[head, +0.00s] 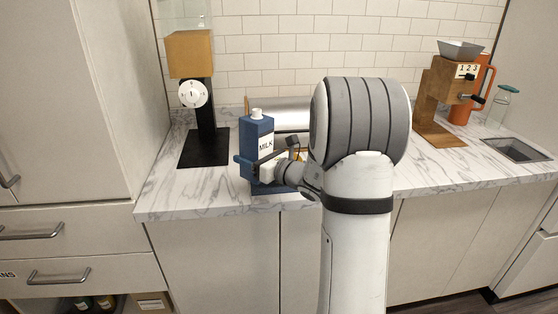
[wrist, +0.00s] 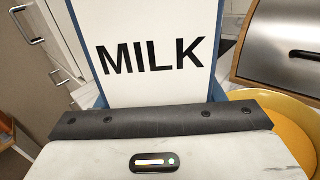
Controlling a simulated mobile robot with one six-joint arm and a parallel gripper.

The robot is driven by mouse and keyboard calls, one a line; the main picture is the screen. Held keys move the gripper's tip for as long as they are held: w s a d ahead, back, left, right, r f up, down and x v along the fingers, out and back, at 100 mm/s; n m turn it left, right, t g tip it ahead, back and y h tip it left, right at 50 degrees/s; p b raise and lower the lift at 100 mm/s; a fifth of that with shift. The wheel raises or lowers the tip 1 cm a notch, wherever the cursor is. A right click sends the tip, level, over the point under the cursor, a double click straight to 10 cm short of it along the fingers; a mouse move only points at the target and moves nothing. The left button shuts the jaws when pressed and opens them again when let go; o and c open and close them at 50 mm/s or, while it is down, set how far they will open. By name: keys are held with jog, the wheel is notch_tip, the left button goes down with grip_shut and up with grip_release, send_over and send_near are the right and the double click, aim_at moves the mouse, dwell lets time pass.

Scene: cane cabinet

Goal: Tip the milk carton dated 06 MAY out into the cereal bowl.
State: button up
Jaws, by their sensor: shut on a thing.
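A blue milk carton (head: 259,128) with a white cap and a white MILK label stands upright in the head view, near the front left of the counter. Its label (wrist: 155,50) fills the top of the wrist view. I can read no date on it. My gripper (head: 258,165) is shut on the carton from the front right. A yellow-orange bowl (wrist: 294,128) shows at the right of the wrist view, beside the carton. In the head view my arm hides nearly all of it. I cannot see what is in the bowl.
A dispenser (head: 206,115) with a black base stands left of the carton. A metal bin (head: 277,110) is behind it. A wooden grinder (head: 440,100), an orange jug (head: 466,108) and a glass bottle (head: 499,105) stand at the right, by a small sink (head: 517,149).

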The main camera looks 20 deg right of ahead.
aim_at(244, 178)
jog(key=shift+s+a+f+m+p, duration=0.15)
jog(key=shift+f+m+p, duration=0.15)
jog(key=shift+f+m, duration=0.2)
jog(key=shift+s+a+f+m+p, duration=0.15)
jog(key=shift+a+f+m+p, duration=0.4)
jog(key=shift+m+p, duration=0.45)
jog(key=m+p, duration=0.1)
jog(key=p, duration=0.1)
jog(key=shift+s+m+p, duration=0.1)
jog(key=shift+m+p, duration=0.3)
jog(key=shift+f+m+p, duration=0.45)
jog(key=shift+f+m, duration=0.45)
jog(key=shift+m, duration=0.1)
jog(key=shift+a+r+p, duration=0.1)
jog(key=shift+a+p, duration=0.1)
jog(key=shift+p, duration=0.2)
jog(key=shift+s+a+f+m+p, duration=0.2)
jog(key=shift+a+m+p, duration=0.15)
jog(key=shift+m+p, duration=0.3)
jog(key=shift+s+a+f+m+p, duration=0.1)
jog(key=shift+s+a+m+p, duration=0.1)
jog(key=shift+a+m+p, duration=0.4)
jog(key=shift+s+d+f+m, duration=0.1)
jog(key=shift+d+m, duration=0.05)
jog(key=shift+m, duration=0.2)
jog(key=shift+s+a+f+m+p, duration=0.25)
jog(key=shift+a+m+p, duration=0.25)
jog(key=shift+m, duration=0.3)
